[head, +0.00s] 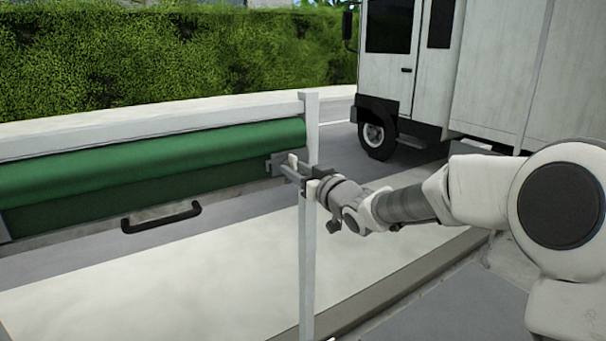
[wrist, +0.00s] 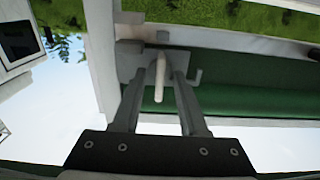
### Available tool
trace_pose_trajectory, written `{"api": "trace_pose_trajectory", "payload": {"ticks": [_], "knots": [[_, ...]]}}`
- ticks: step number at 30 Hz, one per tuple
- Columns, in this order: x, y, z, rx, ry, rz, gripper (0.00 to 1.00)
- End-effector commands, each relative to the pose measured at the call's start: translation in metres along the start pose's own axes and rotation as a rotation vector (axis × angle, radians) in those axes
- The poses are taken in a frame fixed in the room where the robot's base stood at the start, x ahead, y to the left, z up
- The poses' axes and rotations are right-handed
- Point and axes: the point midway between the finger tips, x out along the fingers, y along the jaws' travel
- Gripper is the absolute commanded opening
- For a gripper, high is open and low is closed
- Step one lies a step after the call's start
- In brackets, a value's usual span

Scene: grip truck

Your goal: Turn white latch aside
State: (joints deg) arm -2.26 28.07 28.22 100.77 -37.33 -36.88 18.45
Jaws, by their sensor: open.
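The white latch (wrist: 160,76) is a short pale lever on a grey bracket (wrist: 140,62) at the post end of the green roller. In the wrist view it lies between the two fingers of my gripper (wrist: 158,95), with a gap visible on each side. In the head view the white latch (head: 293,160) shows as a small pale piece beside the white post (head: 309,235). My gripper (head: 289,171) is open around it there, its fingers pointing left toward the bracket. The fingers partly cover the bracket.
The green roller (head: 150,165) runs left from the post under a white top rail (head: 150,127). A black handle (head: 161,217) hangs on the bar below it. A white truck (head: 430,75) stands behind at right, and a hedge (head: 170,55) lies at the back.

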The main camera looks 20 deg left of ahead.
Motion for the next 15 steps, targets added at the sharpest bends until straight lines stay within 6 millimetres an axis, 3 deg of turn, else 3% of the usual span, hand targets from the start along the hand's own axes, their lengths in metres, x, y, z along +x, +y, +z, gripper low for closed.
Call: {"api": "trace_pose_trajectory", "payload": {"ticks": [5,15], "knots": [[-0.015,0.001,0.000,-0.003,0.001,0.001,0.42],[-0.084,0.001,0.000,-0.004,0.000,0.003,0.42]]}}
